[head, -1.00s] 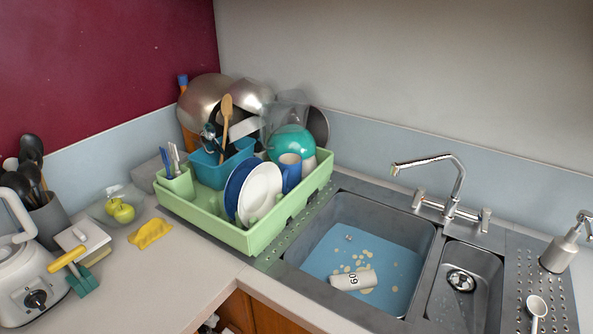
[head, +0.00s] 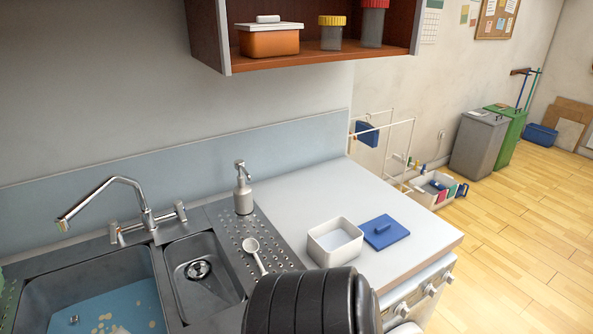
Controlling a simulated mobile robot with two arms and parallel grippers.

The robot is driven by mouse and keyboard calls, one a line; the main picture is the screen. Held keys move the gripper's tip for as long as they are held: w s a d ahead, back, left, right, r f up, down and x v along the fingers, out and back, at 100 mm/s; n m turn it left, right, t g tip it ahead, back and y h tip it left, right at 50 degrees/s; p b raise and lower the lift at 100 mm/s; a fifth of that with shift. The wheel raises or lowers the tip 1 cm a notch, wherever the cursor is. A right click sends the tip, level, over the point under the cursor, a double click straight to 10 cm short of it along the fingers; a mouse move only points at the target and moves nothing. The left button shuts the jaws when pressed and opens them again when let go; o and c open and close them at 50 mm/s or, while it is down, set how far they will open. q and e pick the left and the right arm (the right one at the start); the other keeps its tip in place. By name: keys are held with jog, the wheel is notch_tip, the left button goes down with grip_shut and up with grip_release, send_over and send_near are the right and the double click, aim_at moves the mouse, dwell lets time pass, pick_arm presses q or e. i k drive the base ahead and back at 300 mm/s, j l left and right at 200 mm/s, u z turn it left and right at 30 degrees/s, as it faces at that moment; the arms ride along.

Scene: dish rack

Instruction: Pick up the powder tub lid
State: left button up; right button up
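The lid and tub are apart or nearly so. A black rounded part, which seems to be my own arm, rises at the bottom centre in front of the counter. Neither gripper's fingers show.
A white scoop (head: 254,254) and a soap dispenser (head: 243,189) are on the metal drainer (head: 226,235). The sink (head: 92,289) and tap (head: 143,206) are at left. A wall shelf (head: 317,58) hangs above. The counter behind the lid is clear.

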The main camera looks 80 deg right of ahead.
aim_at(381, 232)
jog(key=z, duration=2.85)
